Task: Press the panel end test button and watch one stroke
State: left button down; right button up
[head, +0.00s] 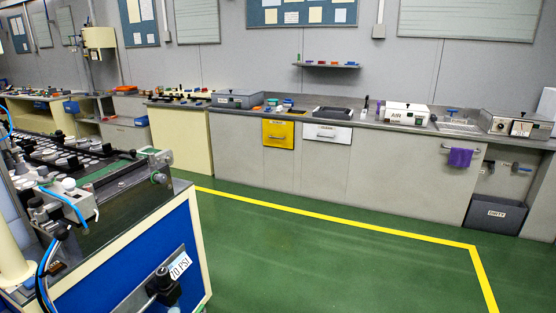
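A bench (120,225) with a blue end panel (170,250) stands at the left, its near part cut off by the frame. On the end panel are a black valve-like fitting (162,284) and a white tag reading PSI (181,263). On the bench top, a white block (72,204) with a blue hose sits beside rows of round white and dark parts (60,160). A small round fitting (158,177) is at the top corner. I cannot tell which part is the test button. Neither of my grippers shows.
The green floor (300,255) right of the bench is clear, crossed by a yellow line (340,222). A long grey counter (385,165) lines the back wall, with a yellow drawer (278,133), an AIR box (405,113) and a dark bin (496,214).

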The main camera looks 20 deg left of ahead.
aim_at(29, 283)
jog(key=i+j+u, duration=0.1)
jog(key=i+u, duration=0.15)
jog(key=u, duration=0.15)
jog(key=i+u, duration=0.25)
jog(key=u, duration=0.15)
jog(key=i+l+u, duration=0.1)
jog(key=i+u, duration=0.15)
jog(key=u, duration=0.15)
jog(key=i+u, duration=0.6)
jog(key=k+l, duration=0.05)
